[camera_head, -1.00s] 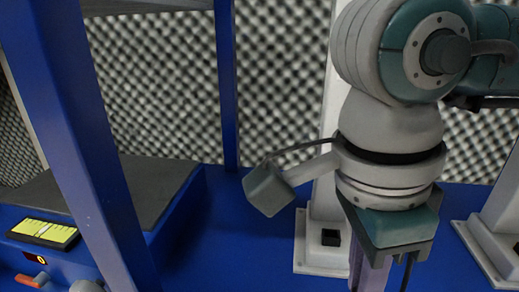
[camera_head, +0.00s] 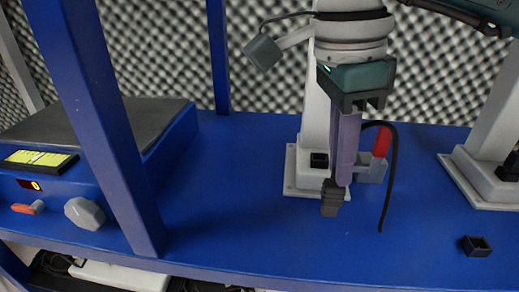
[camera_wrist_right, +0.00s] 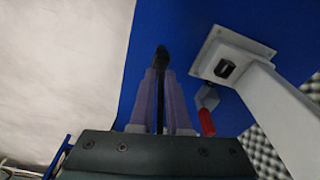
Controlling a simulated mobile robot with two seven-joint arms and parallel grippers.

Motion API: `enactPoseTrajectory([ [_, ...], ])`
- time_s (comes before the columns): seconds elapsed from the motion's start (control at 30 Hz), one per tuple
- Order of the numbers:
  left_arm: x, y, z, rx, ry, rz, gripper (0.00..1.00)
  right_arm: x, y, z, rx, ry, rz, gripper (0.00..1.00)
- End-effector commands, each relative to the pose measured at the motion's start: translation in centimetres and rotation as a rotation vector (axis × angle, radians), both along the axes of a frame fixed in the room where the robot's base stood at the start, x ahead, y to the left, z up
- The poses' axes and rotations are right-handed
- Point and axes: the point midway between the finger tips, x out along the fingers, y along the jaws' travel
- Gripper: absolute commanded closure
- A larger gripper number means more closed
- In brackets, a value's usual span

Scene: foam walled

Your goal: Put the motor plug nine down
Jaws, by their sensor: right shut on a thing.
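My right gripper (camera_head: 340,180) points down with its long purple fingers over the blue table. It is shut on the motor plug (camera_head: 331,198), a dark piece sticking out below the fingertips. In the right wrist view the plug (camera_wrist_right: 161,54) shows dark at the tips of the purple fingers (camera_wrist_right: 160,75), with a black strip running back between them. A black cable (camera_head: 391,165) arcs out from beside the fingers and hangs to the right. Whether the plug touches the table is unclear. My left gripper is out of view.
Behind the gripper is a pale base plate with a black socket (camera_head: 319,160). A red-and-grey part (camera_head: 381,143) stands just right of the fingers. A small black open box (camera_head: 476,246) lies at the front right. A blue post (camera_head: 105,130) and a scale-like device (camera_head: 85,213) are left. Table between is clear.

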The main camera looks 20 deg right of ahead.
Motion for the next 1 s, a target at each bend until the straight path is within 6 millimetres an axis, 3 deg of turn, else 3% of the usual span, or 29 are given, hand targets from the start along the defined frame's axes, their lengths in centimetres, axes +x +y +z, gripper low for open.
enactPoseTrajectory([
  [0.03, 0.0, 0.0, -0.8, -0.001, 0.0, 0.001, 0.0, 0.0, 0.0, -1.3, 0.0, 0.001, 0.0, 1.0],
  [0.27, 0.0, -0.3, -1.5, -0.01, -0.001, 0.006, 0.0, 0.0, 0.0, -2.9, 0.0, 0.0, -0.001, 1.0],
  [0.5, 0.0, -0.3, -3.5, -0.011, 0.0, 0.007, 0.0, 0.0, 0.0, -6.5, 0.001, 0.0, 0.0, 1.0],
  [0.87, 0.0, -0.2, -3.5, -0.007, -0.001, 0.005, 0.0, 0.0, 0.0, -6.8, -0.001, -0.002, 0.0, 1.0],
  [0.9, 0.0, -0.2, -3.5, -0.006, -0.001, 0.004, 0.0, 0.0, 0.0, -6.8, -0.001, -0.002, 0.0, 0.84],
  [1.0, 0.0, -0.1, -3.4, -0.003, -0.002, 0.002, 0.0, 0.0, 0.0, -6.7, 0.0, -0.001, -0.001, 0.73],
])
